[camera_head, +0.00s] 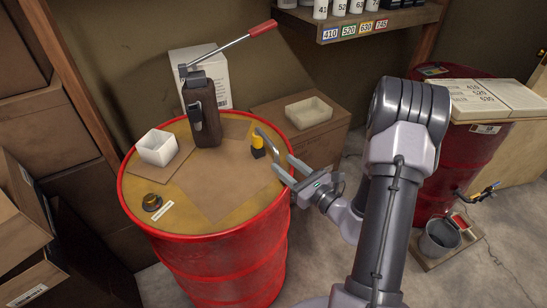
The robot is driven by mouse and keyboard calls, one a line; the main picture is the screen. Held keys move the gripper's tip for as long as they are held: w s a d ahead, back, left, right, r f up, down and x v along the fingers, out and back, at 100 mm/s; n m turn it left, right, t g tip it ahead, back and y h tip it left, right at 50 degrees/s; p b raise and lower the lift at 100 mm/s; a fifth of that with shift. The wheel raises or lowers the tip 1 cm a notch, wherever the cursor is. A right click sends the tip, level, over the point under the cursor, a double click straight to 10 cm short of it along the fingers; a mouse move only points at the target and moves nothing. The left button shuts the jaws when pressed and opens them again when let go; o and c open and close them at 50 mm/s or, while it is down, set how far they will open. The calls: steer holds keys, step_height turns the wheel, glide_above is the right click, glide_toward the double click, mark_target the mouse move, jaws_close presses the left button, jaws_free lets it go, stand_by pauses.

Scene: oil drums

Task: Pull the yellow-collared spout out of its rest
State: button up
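The spout (257,140) has a yellow collar and a bent grey tube that reaches down to the right. It stands upright in a small dark rest (258,153) on the right part of the red drum's top. My gripper (282,162) comes in from the right at the drum's rim. Its two fingers are apart and point toward the spout, with the collar beyond the fingertips. The grey tube's end lies close to the fingertips; I cannot tell whether they touch.
On the red drum (222,262) stand a hand pump (204,112) with a red-gripped lever, a white open box (156,148) and a dark cap (152,202). A cardboard box (325,145) with a pale tray (309,112) stands behind. The drum top's front is clear.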

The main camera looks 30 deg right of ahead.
mark_target(276, 158)
steer(key=w, duration=0.2)
steer(key=w+a, duration=0.1)
steer(key=w, duration=0.4)
steer(key=shift+a+b, duration=0.25)
steer(key=shift+b, duration=0.05)
steer(key=shift+c, duration=0.2)
jaws_close()
stand_by(1.1)
